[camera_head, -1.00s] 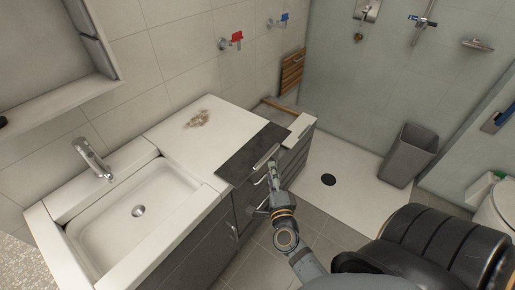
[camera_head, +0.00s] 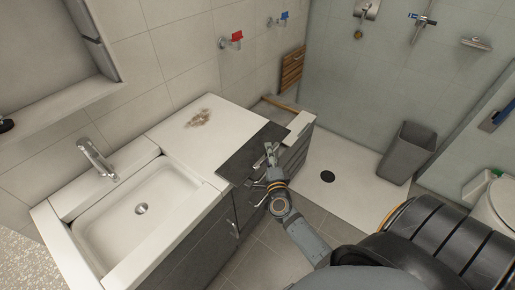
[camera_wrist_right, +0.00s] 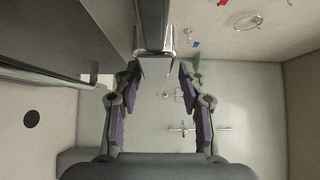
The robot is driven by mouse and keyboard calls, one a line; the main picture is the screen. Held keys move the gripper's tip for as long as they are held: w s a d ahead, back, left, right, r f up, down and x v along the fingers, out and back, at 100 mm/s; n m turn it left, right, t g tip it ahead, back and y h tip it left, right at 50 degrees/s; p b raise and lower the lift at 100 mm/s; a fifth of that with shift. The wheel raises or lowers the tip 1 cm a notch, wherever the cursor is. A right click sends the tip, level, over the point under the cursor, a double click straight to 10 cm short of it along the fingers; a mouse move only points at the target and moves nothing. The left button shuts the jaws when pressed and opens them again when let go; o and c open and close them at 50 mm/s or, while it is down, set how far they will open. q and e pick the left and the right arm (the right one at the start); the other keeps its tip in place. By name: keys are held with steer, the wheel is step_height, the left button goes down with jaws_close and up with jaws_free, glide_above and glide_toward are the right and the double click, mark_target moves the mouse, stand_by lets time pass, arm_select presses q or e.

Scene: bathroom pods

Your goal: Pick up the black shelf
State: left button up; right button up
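The black shelf (camera_head: 248,155) is a flat dark panel at the right end of the white counter, with a metal handle at its front edge. My right gripper (camera_head: 268,158) is at this handle, coming from the front. In the right wrist view, my right gripper (camera_wrist_right: 159,68) is open, its two purple-padded fingers well apart. The bright metal handle (camera_wrist_right: 155,52) shows just beyond and between the fingertips, below the dark panel (camera_wrist_right: 152,20). I cannot tell whether the fingers touch it. My left gripper is not in view.
Drawers with handles lie below the shelf. A grey bin (camera_head: 408,152) stands on the shower floor at right, near a dark drain (camera_head: 327,176).

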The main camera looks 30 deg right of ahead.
steer(key=c, duration=0.7)
jaws_close()
steer(key=shift+w+r, duration=0.1)
